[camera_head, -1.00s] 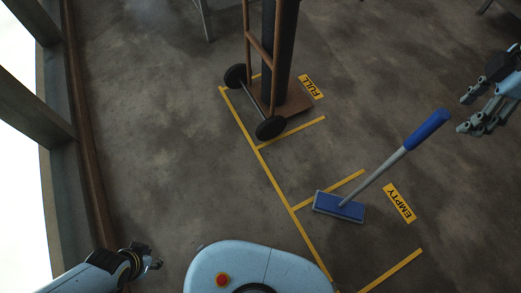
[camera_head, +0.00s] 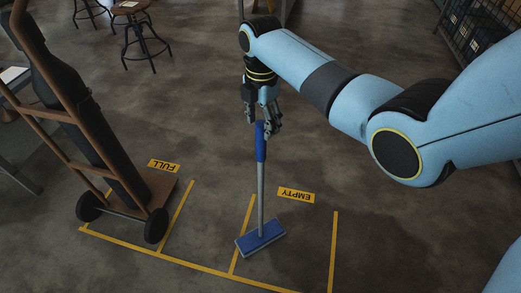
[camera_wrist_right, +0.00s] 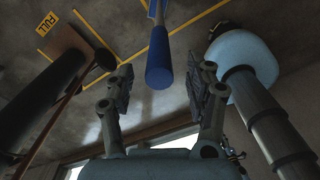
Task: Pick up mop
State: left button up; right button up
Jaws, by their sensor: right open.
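In the right wrist view the end of the blue grip (camera_wrist_right: 159,65) shows between the two spread fingers of the right gripper (camera_wrist_right: 163,82), with a gap on both sides. Whether it reaches fully between the pads is hard to tell. My left gripper is out of view.
A brown hand truck (camera_head: 75,165) carrying a dark cylinder (camera_head: 90,125) stands at left by the FULL label (camera_head: 163,166). The EMPTY label (camera_head: 296,195) lies right of the pole. Stools (camera_head: 138,35) stand at the back and a shelf (camera_head: 480,30) at upper right. Floor around the mop is clear.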

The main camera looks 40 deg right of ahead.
jog(key=shift+f, duration=0.5)
jog(key=shift+c, duration=0.3)
grip_shut()
jog(key=shift+w+r, duration=0.1)
